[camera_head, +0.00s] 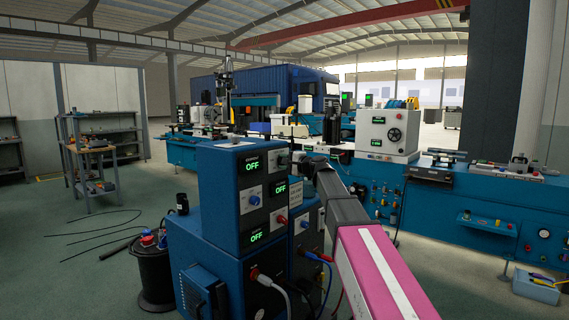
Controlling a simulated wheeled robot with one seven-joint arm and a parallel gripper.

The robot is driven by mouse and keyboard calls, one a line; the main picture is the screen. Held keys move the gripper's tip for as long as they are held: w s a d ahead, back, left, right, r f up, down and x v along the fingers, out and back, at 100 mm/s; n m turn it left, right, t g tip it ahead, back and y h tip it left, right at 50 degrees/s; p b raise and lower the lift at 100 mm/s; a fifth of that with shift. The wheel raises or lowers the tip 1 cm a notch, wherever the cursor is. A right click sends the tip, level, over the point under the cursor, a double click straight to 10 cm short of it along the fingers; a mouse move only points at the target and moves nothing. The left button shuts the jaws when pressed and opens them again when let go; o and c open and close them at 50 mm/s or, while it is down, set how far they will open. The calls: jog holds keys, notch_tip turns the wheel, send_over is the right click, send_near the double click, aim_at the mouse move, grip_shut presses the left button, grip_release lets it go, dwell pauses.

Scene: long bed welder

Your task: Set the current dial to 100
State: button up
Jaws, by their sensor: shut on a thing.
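The blue welder control box (218,192) stands left of the middle. Its top display (252,167) reads OFF in green; the small label above it is too small to read surely. A dark dial (282,161) sits right of that display. My gripper (297,158) reaches in from the right at this dial and appears shut on it. The fingertips are small and partly hidden by my arm. The dial's pointer and any scale cannot be made out.
Two more OFF displays (279,189), a lower knob (254,200) and a red knob (281,219) crowd the box face. Cables (268,281) hang below. A blue machine bed (480,215) stands right. Open floor lies left.

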jog(key=n, duration=0.6)
jog(key=shift+s, duration=0.1)
jog(key=n, duration=0.6)
dwell(0.4)
jog(key=o, duration=0.9)
jog(key=shift+o, duration=0.2)
jog(key=v, duration=1)
jog(key=shift+s+d, duration=0.3)
